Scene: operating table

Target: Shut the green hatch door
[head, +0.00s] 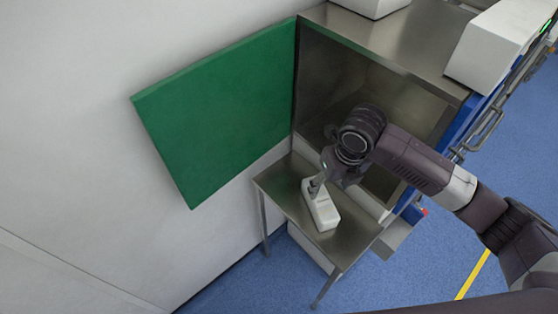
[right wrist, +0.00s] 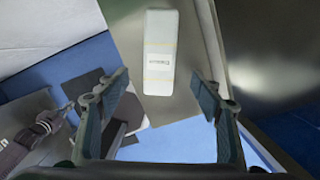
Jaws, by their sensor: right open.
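The green hatch door (head: 222,112) stands wide open in the head view. It is swung out to the left from the left edge of the steel cabinet opening (head: 365,85), close to the white wall. My right gripper (head: 318,182) is in front of the opening, above a small steel shelf, to the right of the door and apart from it. In the right wrist view my right gripper (right wrist: 160,92) is open, with nothing between its fingers. The door does not show there. What looks like my left gripper (right wrist: 55,120) shows small at the left; its fingers are unclear.
A white box (head: 320,207) lies on the steel shelf (head: 282,178) below the right gripper; it also shows in the right wrist view (right wrist: 158,50). White boxes (head: 500,45) stand on the cabinet top. The wall (head: 70,130) bounds the left.

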